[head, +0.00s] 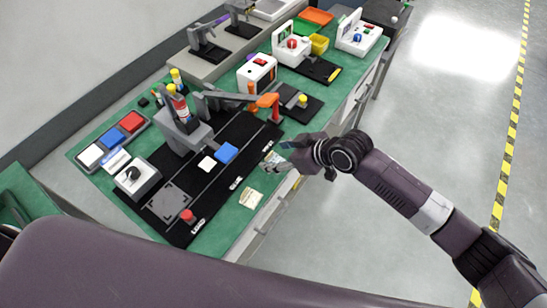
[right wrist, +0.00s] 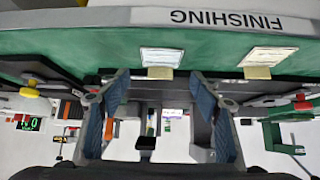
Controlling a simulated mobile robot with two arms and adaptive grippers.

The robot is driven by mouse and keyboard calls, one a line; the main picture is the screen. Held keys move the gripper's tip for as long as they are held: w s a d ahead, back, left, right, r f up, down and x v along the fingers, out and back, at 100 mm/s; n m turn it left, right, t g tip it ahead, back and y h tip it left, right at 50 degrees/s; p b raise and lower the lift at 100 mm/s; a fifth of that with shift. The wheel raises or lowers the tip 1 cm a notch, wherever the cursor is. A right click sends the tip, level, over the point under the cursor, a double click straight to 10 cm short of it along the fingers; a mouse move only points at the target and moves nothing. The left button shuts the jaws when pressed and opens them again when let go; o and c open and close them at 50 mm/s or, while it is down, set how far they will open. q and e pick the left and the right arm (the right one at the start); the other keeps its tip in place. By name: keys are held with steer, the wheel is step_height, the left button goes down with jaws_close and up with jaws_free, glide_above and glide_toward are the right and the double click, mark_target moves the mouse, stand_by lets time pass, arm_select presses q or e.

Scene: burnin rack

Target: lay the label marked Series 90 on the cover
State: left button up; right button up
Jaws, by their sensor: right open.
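Two small label cards lie near the front edge of the green bench. One cream card (head: 250,198) is in the open in the head view; the other (head: 270,157) is partly hidden by my right gripper (head: 286,160). In the right wrist view, upside down, a pale card (right wrist: 162,56) and a cream card (right wrist: 268,56) each have a yellowish tab. Their print is too small to read, so I cannot tell which is Series 90. My right gripper (right wrist: 160,95) is open and empty, at the bench's front edge. I cannot tell which part is the cover. My left gripper is not in view.
A grey stand with an orange-tipped arm (head: 268,101) rises behind. The front edge reads FINISHING (right wrist: 226,18). Floor to the right is clear.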

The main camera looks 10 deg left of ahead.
steer(key=shift+x, duration=0.9)
steer(key=c, duration=0.8)
steer(key=shift+r, duration=0.1)
steer(key=shift+c, duration=0.3)
